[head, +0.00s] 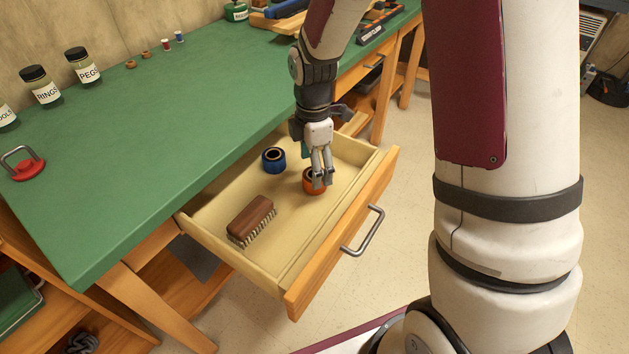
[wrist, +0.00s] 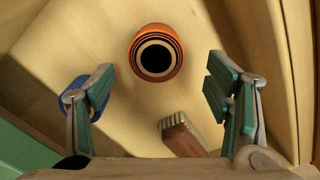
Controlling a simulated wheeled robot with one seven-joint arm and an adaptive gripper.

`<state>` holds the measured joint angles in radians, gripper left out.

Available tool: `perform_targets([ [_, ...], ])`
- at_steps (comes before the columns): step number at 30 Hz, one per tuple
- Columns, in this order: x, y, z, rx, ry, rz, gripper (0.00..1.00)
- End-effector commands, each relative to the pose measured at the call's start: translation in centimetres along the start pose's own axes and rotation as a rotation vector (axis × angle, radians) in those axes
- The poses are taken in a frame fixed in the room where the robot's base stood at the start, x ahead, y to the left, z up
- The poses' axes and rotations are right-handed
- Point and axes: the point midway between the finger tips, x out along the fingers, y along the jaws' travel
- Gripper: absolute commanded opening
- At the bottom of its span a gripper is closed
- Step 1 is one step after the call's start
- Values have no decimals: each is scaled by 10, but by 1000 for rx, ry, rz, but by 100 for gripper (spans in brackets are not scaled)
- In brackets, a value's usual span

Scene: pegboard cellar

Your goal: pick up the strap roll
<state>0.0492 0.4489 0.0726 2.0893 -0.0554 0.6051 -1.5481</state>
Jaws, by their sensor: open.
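An orange strap roll (head: 312,187) with a dark centre stands in the open drawer (head: 285,272) below the bench. My gripper (head: 321,180) is just above it in the head view and partly covers it. In the wrist view the strap roll (wrist: 156,53) shows its open end, beyond the gap between my fingers. My gripper (wrist: 165,95) is open and its fingers are apart with nothing between them. I cannot tell the exact height of the fingertips over the roll.
A blue roll (head: 273,160) stands in the drawer left of the orange one. A brown brush (head: 251,220) lies nearer the drawer's left end. The drawer's walls surround them. The green bench top (head: 150,130) overhangs behind, with jars and spools along the wall.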

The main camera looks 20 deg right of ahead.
Motion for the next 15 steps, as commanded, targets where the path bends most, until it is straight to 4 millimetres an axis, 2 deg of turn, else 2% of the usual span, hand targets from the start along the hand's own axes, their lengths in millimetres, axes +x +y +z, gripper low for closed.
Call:
perform_targets([
  [10,44,4,0,-1,0,-4,72],
  [15,51,4,1,0,0,0,72],
])
